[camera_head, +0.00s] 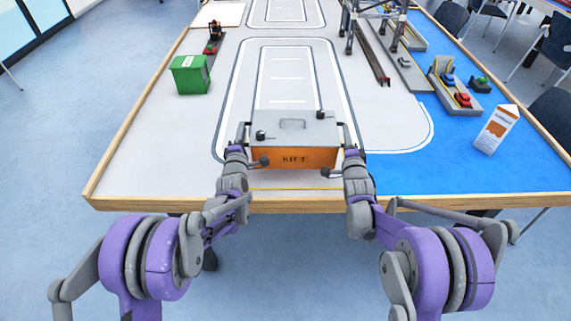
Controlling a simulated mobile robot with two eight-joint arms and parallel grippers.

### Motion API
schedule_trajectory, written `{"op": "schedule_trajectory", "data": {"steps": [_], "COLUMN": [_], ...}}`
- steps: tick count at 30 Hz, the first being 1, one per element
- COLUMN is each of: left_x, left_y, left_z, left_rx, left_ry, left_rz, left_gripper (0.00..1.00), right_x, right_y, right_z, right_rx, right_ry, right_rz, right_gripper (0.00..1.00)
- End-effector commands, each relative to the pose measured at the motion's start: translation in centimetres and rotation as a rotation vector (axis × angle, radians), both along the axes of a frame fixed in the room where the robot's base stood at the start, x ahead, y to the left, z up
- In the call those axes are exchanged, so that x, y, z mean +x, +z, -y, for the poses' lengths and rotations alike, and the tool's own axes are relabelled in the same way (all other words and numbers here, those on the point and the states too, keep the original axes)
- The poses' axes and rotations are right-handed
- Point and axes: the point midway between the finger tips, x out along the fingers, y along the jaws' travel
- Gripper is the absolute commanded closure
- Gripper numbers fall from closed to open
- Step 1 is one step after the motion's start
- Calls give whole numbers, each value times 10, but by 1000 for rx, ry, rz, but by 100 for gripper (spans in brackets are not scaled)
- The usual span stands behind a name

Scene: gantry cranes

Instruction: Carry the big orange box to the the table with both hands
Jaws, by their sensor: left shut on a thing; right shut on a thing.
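The big orange box (293,158) has a grey lid with a handle and dark lettering on its front. It is at the near edge of the table (150,165), over the grey printed surface; I cannot tell whether its base touches the table. My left gripper (246,140) is shut on the box's left side. My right gripper (346,142) is shut on its right side. The fingertips are partly hidden by the box and the wrists.
A green bin (190,75) stands at the left on the table. A white and orange carton (497,129) stands at the right on the blue area. A model crane (375,20) and small vehicles (463,99) are further back. The table has a raised wooden rim.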

Motion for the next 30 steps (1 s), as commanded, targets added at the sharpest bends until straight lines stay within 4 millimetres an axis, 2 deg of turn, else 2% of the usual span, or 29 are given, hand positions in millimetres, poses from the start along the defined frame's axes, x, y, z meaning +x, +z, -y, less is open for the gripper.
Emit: {"op": "schedule_trajectory", "data": {"steps": [18,30], "left_x": [0,-1], "left_y": [1,-17], "left_z": [1,1], "left_rx": [-1,-1], "left_ry": [-2,-2], "left_rz": [0,-5], "left_gripper": [100,100], "right_x": [0,-1], "right_y": [1,-17], "right_z": [-1,-1], "right_rx": [-1,-1], "right_ry": [3,3], "right_rz": [3,-2], "right_gripper": [100,100]}}
